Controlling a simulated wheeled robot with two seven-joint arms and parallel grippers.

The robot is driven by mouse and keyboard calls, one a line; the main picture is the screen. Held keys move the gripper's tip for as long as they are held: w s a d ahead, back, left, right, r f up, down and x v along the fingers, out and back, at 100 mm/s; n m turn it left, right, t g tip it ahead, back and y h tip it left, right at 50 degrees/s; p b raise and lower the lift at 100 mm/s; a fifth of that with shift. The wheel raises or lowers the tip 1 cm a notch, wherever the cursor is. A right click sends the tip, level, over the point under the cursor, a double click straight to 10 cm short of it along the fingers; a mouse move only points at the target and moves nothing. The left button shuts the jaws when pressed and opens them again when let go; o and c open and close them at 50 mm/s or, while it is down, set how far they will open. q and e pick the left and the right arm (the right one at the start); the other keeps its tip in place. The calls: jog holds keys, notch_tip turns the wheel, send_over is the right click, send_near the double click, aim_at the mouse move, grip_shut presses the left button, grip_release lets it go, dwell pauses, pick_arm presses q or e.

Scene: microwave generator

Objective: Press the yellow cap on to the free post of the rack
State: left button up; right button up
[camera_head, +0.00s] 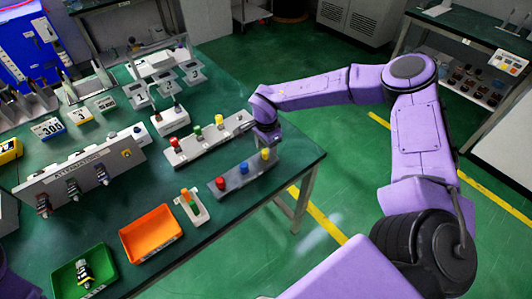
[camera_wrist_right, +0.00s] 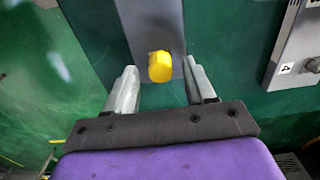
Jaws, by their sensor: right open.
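A yellow cap (camera_head: 265,154) stands at the right end of a dark grey strip (camera_head: 232,181), with a blue cap (camera_head: 243,167) and a red cap (camera_head: 220,183) beside it. My right gripper (camera_head: 267,138) is just above this yellow cap. In the right wrist view the yellow cap (camera_wrist_right: 160,67) shows between the two fingers, which are apart and not closed on it. Behind stands a light grey rack (camera_head: 208,143) with red, green and yellow caps. Its right end is partly hidden by my gripper, and I cannot make out a free post. My left gripper is not in view.
An orange tray (camera_head: 151,234) and a green tray (camera_head: 84,268) lie at the front left. A small white holder (camera_head: 193,209) with coloured pieces stands left of the strip. A grey panel (camera_head: 84,172) stands farther left. The table's right edge is close to the strip.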

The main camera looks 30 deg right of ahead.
aim_at(266, 151)
dwell(0.6)
jog(key=shift+c, duration=0.3)
grip_shut()
jog(key=shift+r+p, duration=0.1)
jog(key=shift+p, duration=0.2)
jog(key=shift+r+p, duration=2.5)
jog(key=shift+r, duration=0.35)
jog(key=shift+r, duration=0.1)
